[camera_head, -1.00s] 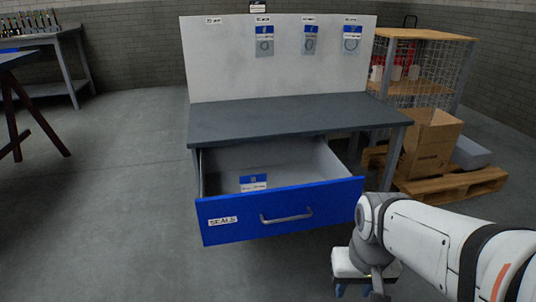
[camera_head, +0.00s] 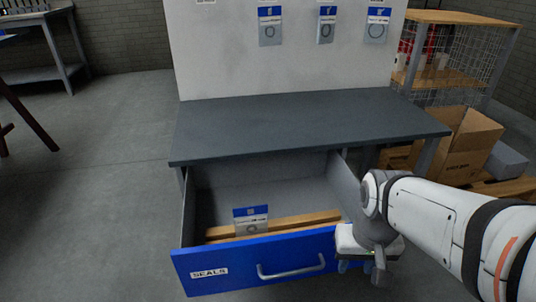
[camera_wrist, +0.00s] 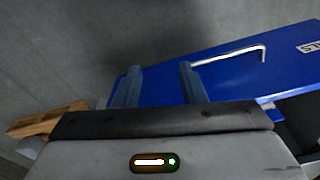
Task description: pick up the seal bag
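A seal bag (camera_head: 251,222) with a blue-and-white label is in the open drawer, by wooden strips (camera_head: 290,221) near its front. The blue drawer front (camera_head: 225,270) bears a "SEALS" label and a metal handle. More bags hang on the white back panel: one at left (camera_head: 270,28), one in the middle (camera_head: 326,28) and one at right (camera_head: 376,28). My gripper (camera_head: 360,268) points down at the drawer's right front corner, away from the bag. In the wrist view my gripper (camera_wrist: 158,82) has its fingers apart with nothing between them; the blue drawer front is beyond them.
The grey worktop (camera_head: 310,120) overhangs the back of the drawer. At right are a cardboard box (camera_head: 462,145) on a pallet and a wire-mesh shelf (camera_head: 450,65). Open floor (camera_head: 90,200) lies to the left.

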